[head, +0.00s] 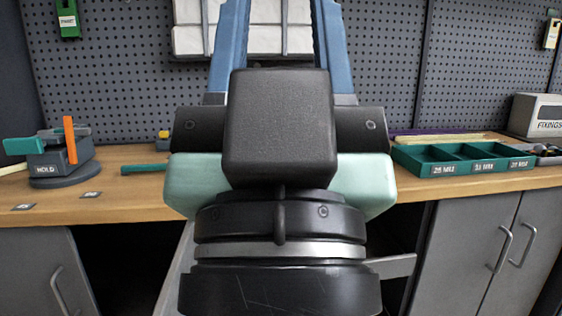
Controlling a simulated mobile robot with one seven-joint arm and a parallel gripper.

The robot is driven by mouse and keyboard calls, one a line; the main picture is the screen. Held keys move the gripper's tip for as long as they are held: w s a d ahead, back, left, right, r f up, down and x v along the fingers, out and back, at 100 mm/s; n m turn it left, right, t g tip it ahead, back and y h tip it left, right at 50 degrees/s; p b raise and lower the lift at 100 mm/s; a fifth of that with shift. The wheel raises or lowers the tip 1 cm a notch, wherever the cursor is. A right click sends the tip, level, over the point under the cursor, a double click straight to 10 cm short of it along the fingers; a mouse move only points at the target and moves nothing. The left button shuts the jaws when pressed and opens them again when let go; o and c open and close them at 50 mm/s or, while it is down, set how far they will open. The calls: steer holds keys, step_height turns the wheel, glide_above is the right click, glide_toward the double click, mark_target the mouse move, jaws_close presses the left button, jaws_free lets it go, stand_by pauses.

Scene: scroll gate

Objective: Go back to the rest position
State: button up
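My gripper (280,28) rises in the middle of the head view, seen from behind. I see nothing held between the parts in view. The fingertips are cut off by the top edge. My black and pale green hand and wrist fill the centre and hide the middle of the workbench (130,182).
On the left of the bench stands a grey fixture marked HOLD (62,160) with a teal lever and orange post. On the right are a green three-compartment tray (403,163) and a FIXINGS box (540,116). A pegboard (390,60) stands behind; grey cabinets (455,245) are below.

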step_height(320, 180, up, 33)
steer(key=p, duration=3)
steer(key=shift+f, duration=0.15)
steer(key=shift+o, duration=0.4)
steer(key=shift+w, duration=0.1)
steer(key=shift+a, duration=0.1)
